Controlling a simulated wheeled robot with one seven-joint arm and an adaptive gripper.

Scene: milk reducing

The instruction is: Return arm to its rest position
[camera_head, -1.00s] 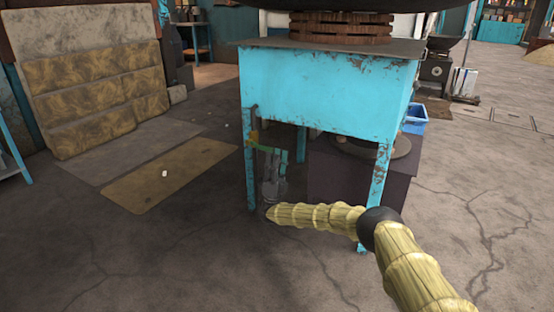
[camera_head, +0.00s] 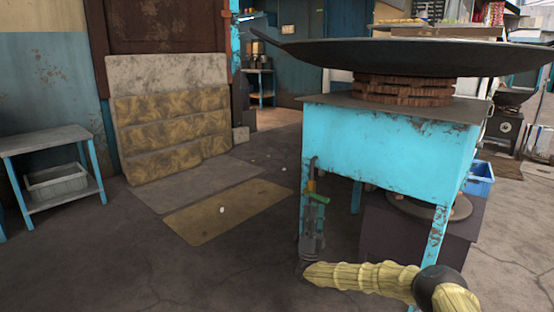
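My arm, with pale yellow ribbed links and a dark joint, comes in from the lower right in the head view. At its far end is a grey part that seems to be my gripper (camera_head: 313,232), close to the front left leg of the turquoise stove stand (camera_head: 385,148). A green and orange valve-like fitting (camera_head: 316,196) shows just above the gripper. The fingers are small and dark, so I cannot tell whether they are open or touching the fitting. No held object is discernible.
A wide dark pan (camera_head: 410,58) sits on bricks (camera_head: 403,91) on the stand. A dark box stands beneath. A blue crate (camera_head: 480,178) is behind at right. A grey side table (camera_head: 45,140) stands at left. The floor (camera_head: 130,255) at front left is clear.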

